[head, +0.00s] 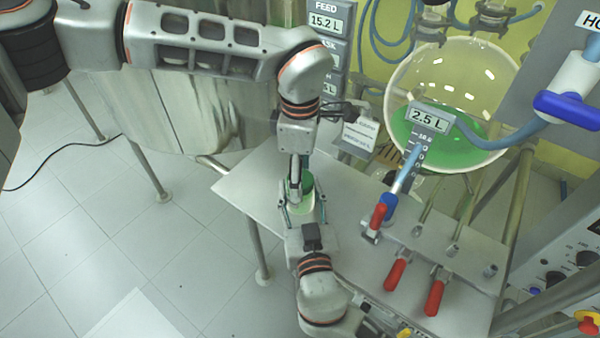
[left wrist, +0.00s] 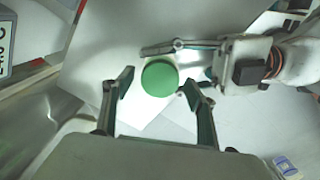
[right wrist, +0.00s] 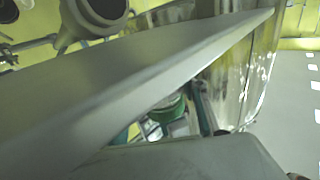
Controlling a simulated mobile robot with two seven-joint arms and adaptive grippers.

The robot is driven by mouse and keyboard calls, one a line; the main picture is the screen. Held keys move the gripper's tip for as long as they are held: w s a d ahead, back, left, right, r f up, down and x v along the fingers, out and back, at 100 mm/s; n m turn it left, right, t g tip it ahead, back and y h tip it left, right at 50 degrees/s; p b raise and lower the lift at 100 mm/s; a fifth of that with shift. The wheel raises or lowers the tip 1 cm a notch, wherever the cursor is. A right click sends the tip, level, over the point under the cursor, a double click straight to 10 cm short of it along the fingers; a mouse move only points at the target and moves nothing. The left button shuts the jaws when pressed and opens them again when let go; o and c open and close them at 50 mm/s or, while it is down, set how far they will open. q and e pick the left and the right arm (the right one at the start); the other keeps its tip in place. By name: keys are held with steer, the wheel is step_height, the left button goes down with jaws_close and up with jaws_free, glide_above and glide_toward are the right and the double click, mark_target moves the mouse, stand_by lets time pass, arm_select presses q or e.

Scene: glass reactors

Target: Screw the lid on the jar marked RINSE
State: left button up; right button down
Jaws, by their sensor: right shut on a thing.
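A jar (head: 302,207) with a green lid (head: 307,184) on top stands at the left part of the metal bench. Its label cannot be read. My right gripper (head: 302,208) reaches in from the front and is shut around the jar's body. My left gripper (head: 299,178) points down from above at the lid. In the left wrist view its two fingers are spread, with the round lid (left wrist: 160,78) beyond and between their tips; I see no contact. The right wrist view shows the lid (right wrist: 168,107) partly, behind a grey edge. I cannot tell how tightly the lid sits.
The metal bench (head: 252,183) has free room left of the jar. Red-handled valves (head: 395,274) and a blue-and-red valve (head: 384,212) stand to the right. A round glass vessel (head: 450,70) with green liquid and a 2.5 L display (head: 430,116) is behind. A small white sign (head: 360,134) is near my left gripper.

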arm_select(q)
steer(key=shift+r, duration=2.25)
steer(key=shift+c, duration=0.4)
steer(key=n, duration=0.2)
steer(key=r+n, duration=0.1)
steer(key=n, duration=0.2)
steer(key=shift+r+n, duration=0.25)
steer(key=shift+n, duration=0.15)
step_height(320, 180, up, 2)
steer(key=n, duration=0.7)
steer(key=shift+f, duration=0.1)
steer(key=shift+f, duration=3.95)
